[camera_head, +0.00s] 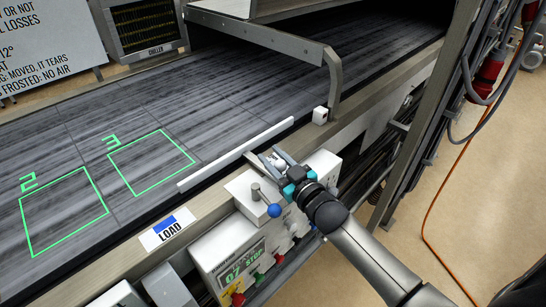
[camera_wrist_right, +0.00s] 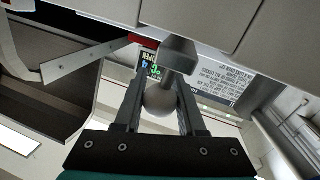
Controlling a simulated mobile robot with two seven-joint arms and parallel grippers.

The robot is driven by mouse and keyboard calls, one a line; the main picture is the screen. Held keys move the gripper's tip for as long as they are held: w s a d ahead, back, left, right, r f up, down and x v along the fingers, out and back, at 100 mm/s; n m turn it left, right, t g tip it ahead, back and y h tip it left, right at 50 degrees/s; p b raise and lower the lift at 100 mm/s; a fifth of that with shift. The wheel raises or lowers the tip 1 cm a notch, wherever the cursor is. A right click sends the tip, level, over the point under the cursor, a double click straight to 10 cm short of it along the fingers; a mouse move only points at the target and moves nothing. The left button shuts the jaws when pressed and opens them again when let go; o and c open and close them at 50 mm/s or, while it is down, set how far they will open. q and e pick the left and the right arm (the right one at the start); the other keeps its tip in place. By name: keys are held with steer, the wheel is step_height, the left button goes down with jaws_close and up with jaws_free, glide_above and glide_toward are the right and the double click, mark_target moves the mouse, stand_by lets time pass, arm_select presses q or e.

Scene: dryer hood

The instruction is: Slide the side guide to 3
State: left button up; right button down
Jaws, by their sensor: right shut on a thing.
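The side guide, a long white bar (camera_head: 235,155), lies along the near edge of the dark conveyor belt (camera_head: 230,95). My right gripper (camera_head: 273,160) is just on the near side of the bar, over the machine's front rail. It is shut on a pale round knob (camera_wrist_right: 160,100), which sits between its two fingers in the right wrist view. The link between knob and bar is not clear. Green outlined boxes marked 2 (camera_head: 63,212) and 3 (camera_head: 151,162) lie on the belt left of the gripper. My left gripper is not in view.
A blue-knobbed lever (camera_head: 273,210) and a control box (camera_head: 228,262) with a green display stand near my right arm. A metal arch (camera_head: 333,85) rises behind the gripper. A LOAD label (camera_head: 168,229) is on the front rail. The marked belt area is empty.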

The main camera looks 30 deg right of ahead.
steer(key=shift+w, duration=0.1)
steer(key=shift+w+a, duration=0.3)
steer(key=shift+w, duration=0.4)
steer(key=shift+w+a, duration=0.25)
steer(key=shift+w, duration=0.4)
steer(key=c, duration=0.5)
jaws_free()
steer(key=shift+s, duration=0.1)
steer(key=s, duration=0.5)
steer(key=s+d, duration=0.1)
steer(key=s, duration=0.4)
steer(key=s+d, duration=0.1)
steer(key=s, duration=0.4)
steer(key=shift+d+p, duration=0.1)
steer(key=shift+p, duration=0.2)
